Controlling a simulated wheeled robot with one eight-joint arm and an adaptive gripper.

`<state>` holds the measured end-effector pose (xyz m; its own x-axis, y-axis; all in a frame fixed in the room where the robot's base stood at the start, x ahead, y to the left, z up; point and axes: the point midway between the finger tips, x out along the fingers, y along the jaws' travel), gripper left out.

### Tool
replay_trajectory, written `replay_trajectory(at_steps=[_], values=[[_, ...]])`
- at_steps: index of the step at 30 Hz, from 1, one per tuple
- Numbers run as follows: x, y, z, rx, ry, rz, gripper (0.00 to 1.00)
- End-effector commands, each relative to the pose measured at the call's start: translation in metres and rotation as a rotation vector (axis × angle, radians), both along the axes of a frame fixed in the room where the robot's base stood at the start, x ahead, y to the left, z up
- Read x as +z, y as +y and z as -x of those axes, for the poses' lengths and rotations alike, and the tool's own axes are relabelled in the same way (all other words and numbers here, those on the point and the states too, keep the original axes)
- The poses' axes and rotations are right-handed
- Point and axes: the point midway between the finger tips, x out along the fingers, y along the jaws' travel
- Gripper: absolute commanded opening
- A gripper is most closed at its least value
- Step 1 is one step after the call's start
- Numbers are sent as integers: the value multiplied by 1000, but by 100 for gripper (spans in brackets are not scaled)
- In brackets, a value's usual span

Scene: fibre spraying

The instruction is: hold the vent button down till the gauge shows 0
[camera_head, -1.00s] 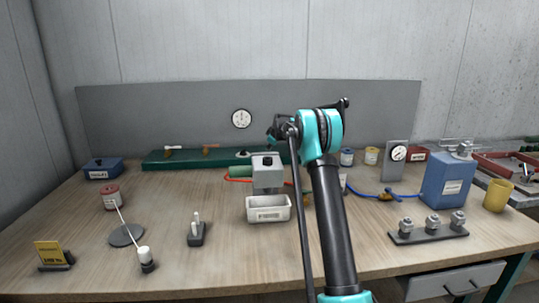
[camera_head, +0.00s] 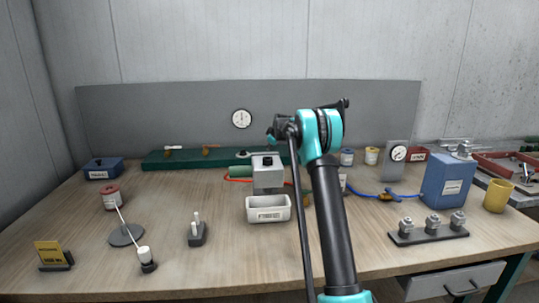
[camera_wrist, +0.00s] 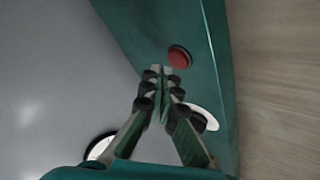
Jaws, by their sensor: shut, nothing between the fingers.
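A round red button (camera_wrist: 180,56) sits on a green panel (camera_wrist: 214,75) in the wrist view. My gripper (camera_wrist: 162,72) is shut and empty, its fingertips just lower left of the button in the picture. Whether they touch it I cannot tell. In the head view the green panel (camera_head: 205,158) lies along the back of the bench; my arm hides its right end, and neither button nor fingertips show. A white round gauge (camera_head: 241,118) is on the grey backboard above it; its needle is too small to read.
A second gauge (camera_head: 398,153) stands at the right beside a blue box (camera_head: 447,181). A grey device (camera_head: 267,171) and white tray (camera_head: 284,214) stand in front of the panel. In the wrist view a white disc (camera_wrist: 208,117) lies right of the fingers.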

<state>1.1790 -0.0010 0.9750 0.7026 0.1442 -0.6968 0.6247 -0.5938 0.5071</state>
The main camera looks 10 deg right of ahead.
Motion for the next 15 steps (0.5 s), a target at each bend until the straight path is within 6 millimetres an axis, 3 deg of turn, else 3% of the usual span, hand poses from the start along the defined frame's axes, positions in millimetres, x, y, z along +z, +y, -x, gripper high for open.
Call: replay_trajectory(at_steps=[15], values=[[-8,0,0,0,0,0,0]])
